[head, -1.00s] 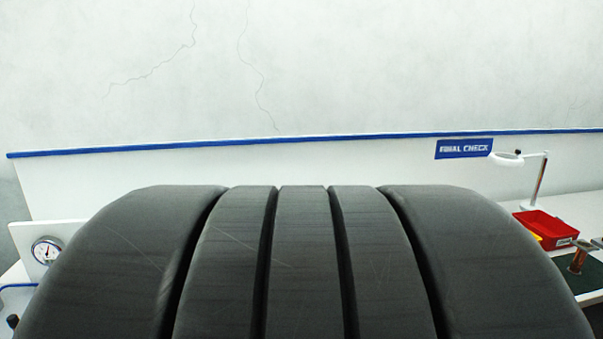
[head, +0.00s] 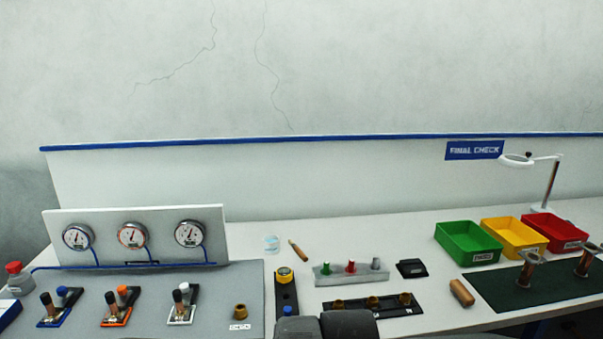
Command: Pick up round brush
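A slender wooden-handled tool (head: 298,250) lies on the white bench in the head view, slanting down to the right behind the coloured-knob holder. It looks like the round brush, but its tip is too small to make out. A short, thick brown wooden piece (head: 461,293) lies farther right, beside the dark green mat; I cannot tell whether it is a brush handle. My gripper does not show; only dark grey rounded parts, apparently of my arm, show at the bottom middle edge.
Three gauges on a panel (head: 150,212) and several valves stand at the left. A grey holder (head: 350,276), a black strip with brass fittings (head: 335,308) and a small clear cup (head: 271,244) surround the tool. Green (head: 466,258), yellow and red bins stand right, near a lamp.

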